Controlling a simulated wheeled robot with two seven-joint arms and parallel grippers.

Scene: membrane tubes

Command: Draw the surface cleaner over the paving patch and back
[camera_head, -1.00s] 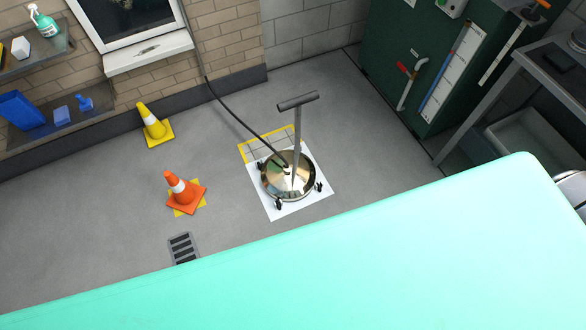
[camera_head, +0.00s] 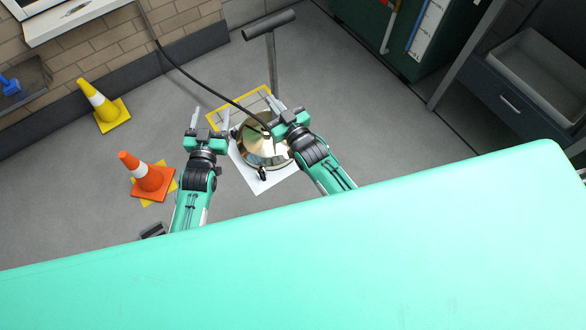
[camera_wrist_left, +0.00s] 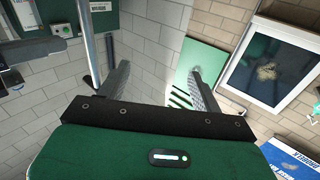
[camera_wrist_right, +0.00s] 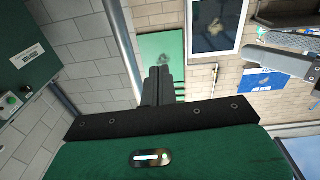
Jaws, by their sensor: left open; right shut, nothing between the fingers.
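The surface cleaner, a round brass-coloured disc (camera_head: 258,152) with an upright grey pole and dark T-handle (camera_head: 269,25), stands on the floor. Its disc sits on the paving patch, whose yellow-edged tiled end (camera_head: 226,115) shows behind it and whose white part (camera_head: 250,176) shows in front. A black hose runs into the disc. My left gripper (camera_head: 211,117) is open and empty, left of the disc; its spread fingers show in the left wrist view (camera_wrist_left: 158,82). My right gripper (camera_head: 276,106) is shut and empty, in front of the disc's right side and the lower pole, which it partly hides.
An orange cone (camera_head: 148,177) stands left of my left arm, and a yellow cone (camera_head: 102,106) farther back. A brick wall with a window is at back left. A dark green cabinet (camera_head: 372,30) and a workbench with a grey bin (camera_head: 530,75) are at right.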

